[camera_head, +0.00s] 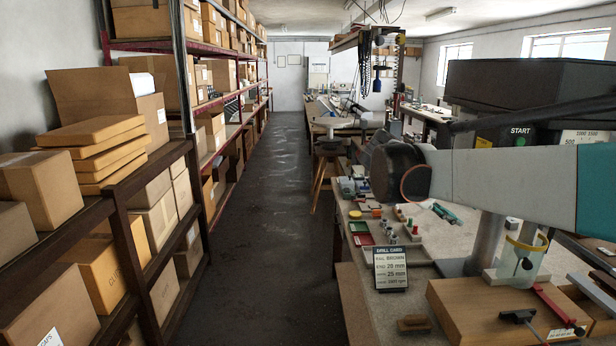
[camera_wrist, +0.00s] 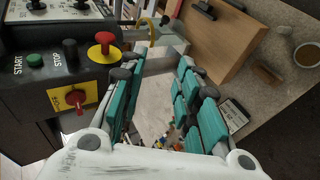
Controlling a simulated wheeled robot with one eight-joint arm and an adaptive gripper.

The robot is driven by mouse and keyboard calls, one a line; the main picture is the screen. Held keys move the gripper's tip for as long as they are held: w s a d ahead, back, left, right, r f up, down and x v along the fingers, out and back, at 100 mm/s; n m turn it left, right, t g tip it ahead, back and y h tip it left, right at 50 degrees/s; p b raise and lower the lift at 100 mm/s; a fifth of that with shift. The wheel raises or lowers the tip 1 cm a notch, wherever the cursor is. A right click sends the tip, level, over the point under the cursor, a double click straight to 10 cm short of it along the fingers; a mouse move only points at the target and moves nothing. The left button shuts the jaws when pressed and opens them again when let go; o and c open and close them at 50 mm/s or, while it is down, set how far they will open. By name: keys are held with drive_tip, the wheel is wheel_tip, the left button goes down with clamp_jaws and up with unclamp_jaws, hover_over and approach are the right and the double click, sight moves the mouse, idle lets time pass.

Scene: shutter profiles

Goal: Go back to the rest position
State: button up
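My gripper (camera_wrist: 158,68) shows in the wrist view with its two teal-padded fingers spread apart. It is open, and nothing is held between the fingers. The bench surface shows through the gap. In the head view my arm reaches in from the right above the bench, and I cannot make out the gripper's fingers there.
The machine's control panel (camera_wrist: 62,62) with START, STOP and a red knob is close left of my fingers. A wooden board (camera_wrist: 207,42), a drill card (camera_head: 391,268) and small parts occupy the bench. Loaded shelves (camera_head: 118,190) line the left; the aisle floor (camera_head: 265,220) is clear.

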drive_tip(key=s+a+f+m+t+y+b, duration=0.1)
drive_tip(key=s+a+f+y+b, duration=0.3)
drive_tip(key=s+f, duration=0.7)
drive_tip(key=s+a+f+m+t+y+b, duration=0.1)
drive_tip(key=s+a+f+t+y+b, duration=0.2)
drive_tip(key=s, duration=1.3)
drive_tip(key=a+f+y+b, duration=0.1)
drive_tip(key=a+f+y, duration=0.2)
drive_tip(key=a+f, duration=0.3)
wheel_tip(320, 180, down, 3)
drive_tip(key=shift+s+f+y, duration=0.2)
drive_tip(key=shift+s+y, duration=0.1)
drive_tip(key=shift+y, duration=0.1)
